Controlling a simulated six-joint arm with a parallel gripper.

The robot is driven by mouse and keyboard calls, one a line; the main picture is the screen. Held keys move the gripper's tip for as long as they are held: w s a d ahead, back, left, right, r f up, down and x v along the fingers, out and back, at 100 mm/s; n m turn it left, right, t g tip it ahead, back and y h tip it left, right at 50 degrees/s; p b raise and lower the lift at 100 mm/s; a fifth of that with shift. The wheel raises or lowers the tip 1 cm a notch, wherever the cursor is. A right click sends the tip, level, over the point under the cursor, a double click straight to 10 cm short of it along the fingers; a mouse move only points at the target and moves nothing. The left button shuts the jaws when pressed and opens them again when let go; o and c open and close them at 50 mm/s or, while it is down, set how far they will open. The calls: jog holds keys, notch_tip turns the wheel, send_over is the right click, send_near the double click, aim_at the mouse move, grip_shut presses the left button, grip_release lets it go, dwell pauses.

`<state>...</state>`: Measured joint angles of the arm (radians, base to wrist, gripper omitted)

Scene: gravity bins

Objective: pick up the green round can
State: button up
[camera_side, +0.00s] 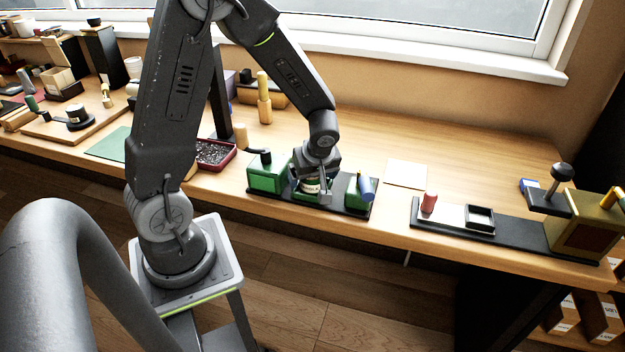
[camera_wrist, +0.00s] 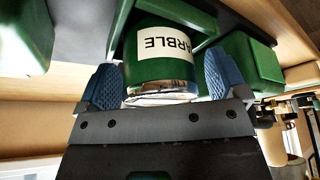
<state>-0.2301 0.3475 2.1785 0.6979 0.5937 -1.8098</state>
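The green round can (camera_wrist: 160,62) has a white label on which I read "ARBLE", and a pale, shiny end towards me. In the wrist view it lies between the two blue fingers of my gripper (camera_wrist: 163,85). The fingers stand apart on either side of it, and a thin gap shows at the right finger. In the side view my gripper (camera_side: 313,176) is down over the can (camera_side: 311,187), which sits in the middle of a dark base with green blocks. My gripper hides part of it.
A dark red tray (camera_side: 214,155) is further left.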

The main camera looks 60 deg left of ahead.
jog(key=c, duration=1.3)
jog(key=shift+o, duration=0.2)
jog(key=shift+r, duration=0.15)
notch_tip(320, 180, up, 28)
